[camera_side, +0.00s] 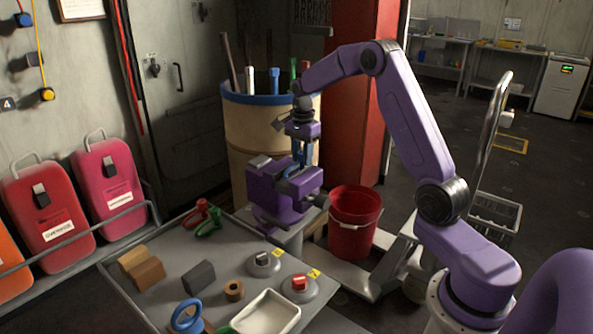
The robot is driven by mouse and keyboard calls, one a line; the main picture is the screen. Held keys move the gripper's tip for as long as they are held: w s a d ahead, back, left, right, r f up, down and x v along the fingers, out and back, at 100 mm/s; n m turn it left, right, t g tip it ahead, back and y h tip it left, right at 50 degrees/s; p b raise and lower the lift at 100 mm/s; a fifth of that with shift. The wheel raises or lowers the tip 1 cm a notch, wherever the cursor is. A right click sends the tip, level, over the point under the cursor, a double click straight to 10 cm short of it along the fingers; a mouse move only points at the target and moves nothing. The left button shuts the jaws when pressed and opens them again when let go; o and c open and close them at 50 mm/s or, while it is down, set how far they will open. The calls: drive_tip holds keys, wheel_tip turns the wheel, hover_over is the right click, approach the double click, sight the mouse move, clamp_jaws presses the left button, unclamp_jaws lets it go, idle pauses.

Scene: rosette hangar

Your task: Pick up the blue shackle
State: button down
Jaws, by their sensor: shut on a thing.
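My gripper (301,158) points down at the top of the purple vise (275,198), beside the drum. It is shut on a blue piece, which I take to be the blue shackle (291,171). The shackle is small and partly hidden by the fingers and the vise. I cannot tell whether it still touches the vise jaws.
The grey table holds a red shackle (201,211), a green shackle (211,222), wooden blocks (147,272), a dark block (199,277), a blue ring (187,315) and a white tray (266,315). A red bucket (353,225) and a blue-rimmed drum (250,130) stand near the vise.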

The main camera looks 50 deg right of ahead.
drive_tip(key=shift+r, duration=4.25)
